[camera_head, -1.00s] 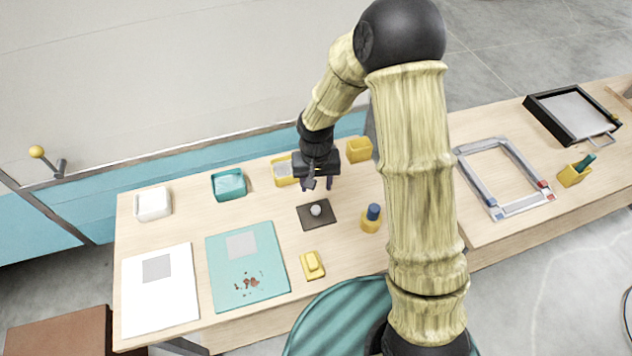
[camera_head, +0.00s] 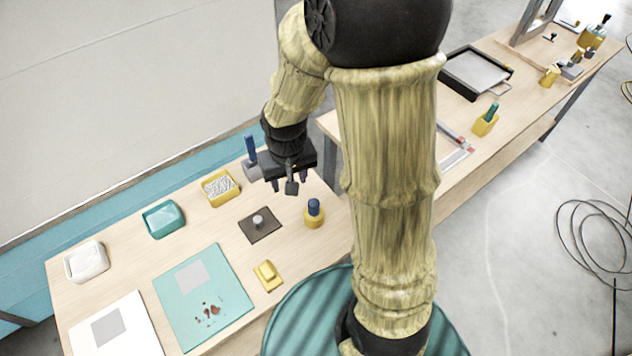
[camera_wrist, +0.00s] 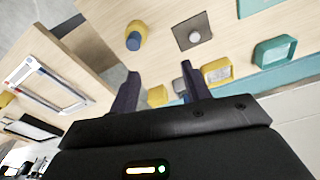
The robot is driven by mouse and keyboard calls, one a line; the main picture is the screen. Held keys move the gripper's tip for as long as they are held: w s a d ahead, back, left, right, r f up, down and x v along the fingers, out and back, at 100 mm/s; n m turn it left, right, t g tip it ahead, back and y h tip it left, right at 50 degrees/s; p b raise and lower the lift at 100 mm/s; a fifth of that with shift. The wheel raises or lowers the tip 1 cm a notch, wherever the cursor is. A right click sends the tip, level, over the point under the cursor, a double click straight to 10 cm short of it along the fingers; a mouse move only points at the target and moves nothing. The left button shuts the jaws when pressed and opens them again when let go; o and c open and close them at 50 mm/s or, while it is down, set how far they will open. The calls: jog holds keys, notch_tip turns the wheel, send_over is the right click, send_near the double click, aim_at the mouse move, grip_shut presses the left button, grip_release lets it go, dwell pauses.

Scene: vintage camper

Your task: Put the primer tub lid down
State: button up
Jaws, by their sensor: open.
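A dark square plate with a small grey round knob (camera_head: 260,225), which looks like the lid, lies flat on the table. It also shows in the wrist view (camera_wrist: 180,33). My gripper (camera_head: 291,185) is open above the table, behind and to the right of the plate, apart from it. In the wrist view my two fingers (camera_wrist: 161,88) are spread with nothing held between them. A yellow tub with pale speckled contents (camera_head: 220,188) stands uncovered to the left of my gripper; I cannot tell if it is the primer tub.
A yellow pot with a blue top (camera_head: 314,214) stands right of the plate, a yellow block (camera_head: 267,276) in front. A teal tub (camera_head: 163,219), white tub (camera_head: 86,262) and teal board (camera_head: 225,325) are left. A blue-handled item (camera_head: 250,150) stands behind my gripper.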

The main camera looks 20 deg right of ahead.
jog(key=s+d+r+t, duration=0.1)
jog(key=s+d+r, duration=0.3)
jog(key=s, duration=0.2)
jog(key=shift+s+d, duration=0.15)
dwell(1.2)
